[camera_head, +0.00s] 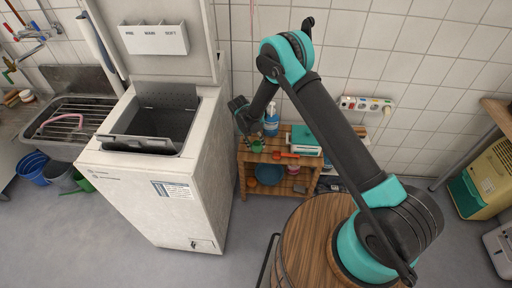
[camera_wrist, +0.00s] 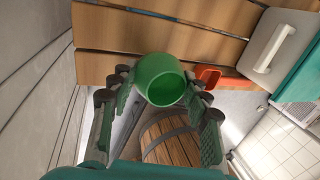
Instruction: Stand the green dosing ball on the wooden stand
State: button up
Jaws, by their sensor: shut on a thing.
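The green dosing ball (camera_wrist: 153,70) is a hollow cup-like ball with its open mouth toward the wrist camera. My gripper (camera_wrist: 160,88) is shut on it, one finger on each side. In the head view the ball (camera_head: 257,146) is small, over the left part of the wooden stand's top. The slatted wooden stand (camera_head: 250,158) is low, against the tiled wall, with a lower shelf. Its slats (camera_wrist: 215,45) lie behind the ball in the wrist view. I cannot tell whether the ball touches them. My gripper is mostly hidden behind my wrist in the head view.
On the stand are a blue bottle (camera_head: 271,123), an orange item (camera_head: 286,155) and a teal-and-white box (camera_head: 304,141). The orange item (camera_wrist: 208,75) is close right of the ball. A white washing machine (camera_head: 150,195) stands left; a wooden barrel (camera_head: 310,235) is in front.

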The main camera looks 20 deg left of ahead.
jog(key=shift+f, duration=0.9)
jog(key=o, duration=1)
jog(key=shift+f, duration=0.1)
